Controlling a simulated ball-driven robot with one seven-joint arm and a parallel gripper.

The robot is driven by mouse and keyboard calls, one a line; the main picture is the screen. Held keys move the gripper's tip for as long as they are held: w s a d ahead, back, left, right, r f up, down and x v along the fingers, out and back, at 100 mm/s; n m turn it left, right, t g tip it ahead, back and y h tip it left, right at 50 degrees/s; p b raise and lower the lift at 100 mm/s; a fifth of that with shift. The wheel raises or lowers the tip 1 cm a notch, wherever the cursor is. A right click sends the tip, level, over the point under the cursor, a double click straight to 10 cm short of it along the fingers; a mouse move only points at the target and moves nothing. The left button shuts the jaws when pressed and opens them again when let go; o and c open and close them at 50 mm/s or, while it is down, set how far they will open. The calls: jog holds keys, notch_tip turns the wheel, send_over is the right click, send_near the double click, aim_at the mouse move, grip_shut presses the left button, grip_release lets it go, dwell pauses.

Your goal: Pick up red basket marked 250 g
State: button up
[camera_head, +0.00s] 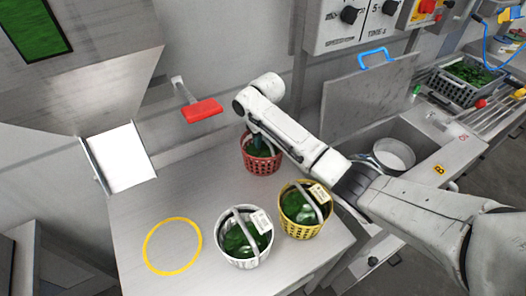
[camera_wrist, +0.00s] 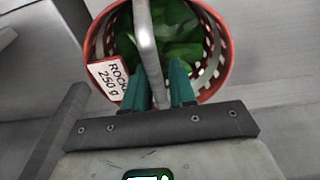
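The red basket (camera_head: 262,163) stands on the steel counter behind the other two baskets, holding dark green leaves. In the wrist view, the red basket (camera_wrist: 222,50) fills the upper middle, and its white label (camera_wrist: 108,77) reads "ROCK..." and "250 g". Its grey handle (camera_wrist: 146,38) runs down between the two green fingers of my gripper (camera_wrist: 160,72). The fingers stand apart on either side of the handle, with a gap showing at the right finger.
A yellow basket (camera_head: 287,220) and a white basket (camera_head: 228,253), both with greens and tags, stand nearer on the counter. A yellow ring (camera_head: 148,256) marks bare counter at left. A red-ended lever (camera_head: 202,111) juts out above; a sink with a pot (camera_head: 396,155) lies right.

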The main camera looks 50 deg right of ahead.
jog(key=shift+f, duration=0.2)
grip_shut()
jog(key=shift+w+r, duration=0.1)
dwell(1.2)
